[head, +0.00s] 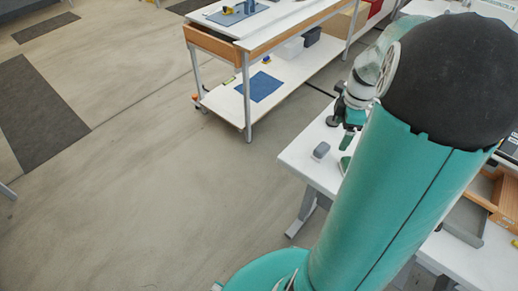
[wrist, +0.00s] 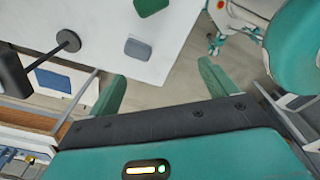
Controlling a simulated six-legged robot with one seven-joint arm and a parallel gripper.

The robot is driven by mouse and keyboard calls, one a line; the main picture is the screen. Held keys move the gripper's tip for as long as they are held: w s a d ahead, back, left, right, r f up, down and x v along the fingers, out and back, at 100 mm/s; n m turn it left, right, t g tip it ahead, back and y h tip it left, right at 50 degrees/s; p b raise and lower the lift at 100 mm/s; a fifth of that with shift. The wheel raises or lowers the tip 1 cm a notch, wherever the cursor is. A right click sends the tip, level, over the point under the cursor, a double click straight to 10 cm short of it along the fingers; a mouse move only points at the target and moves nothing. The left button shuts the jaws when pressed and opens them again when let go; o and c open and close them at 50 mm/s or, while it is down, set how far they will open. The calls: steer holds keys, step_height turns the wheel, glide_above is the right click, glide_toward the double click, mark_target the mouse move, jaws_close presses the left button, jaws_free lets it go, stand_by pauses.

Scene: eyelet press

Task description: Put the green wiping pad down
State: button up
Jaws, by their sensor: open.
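The green wiping pad (wrist: 150,5) lies on the white tabletop (wrist: 185,22) at the top edge of the wrist view, partly cut off. A green piece that looks like the same pad (head: 345,165) shows on the table in the head view, partly hidden behind my arm. My gripper (wrist: 161,88) is open, with its two green fingers wide apart and nothing between them. The pad is apart from the fingers, beyond their tips in the picture.
A grey-blue block (wrist: 138,48) lies on the tabletop near the pad; it also shows in the head view (head: 321,151). A black disc on a rod (wrist: 67,40) stands left of it. A wooden tray (head: 507,205) is at the right. Another bench (head: 220,45) stands farther back.

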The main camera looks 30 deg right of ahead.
steer(key=s+a+r+m+t, duration=0.1)
steer(key=s+a+r+m, duration=0.1)
steer(key=a, duration=0.8)
steer(key=s+a+r+m+t, duration=0.1)
steer(key=a+r+m, duration=0.4)
steer(key=a, duration=0.5)
steer(key=s+a+r+m+t, duration=0.2)
steer(key=a+r+m+t, duration=0.1)
steer(key=a, duration=0.7)
step_height(320, 180, up, 3)
steer(key=shift+s+a+f+m, duration=0.2)
steer(key=shift+s+a+m, duration=0.15)
steer(key=shift+m, duration=0.35)
steer(key=shift+d, duration=0.1)
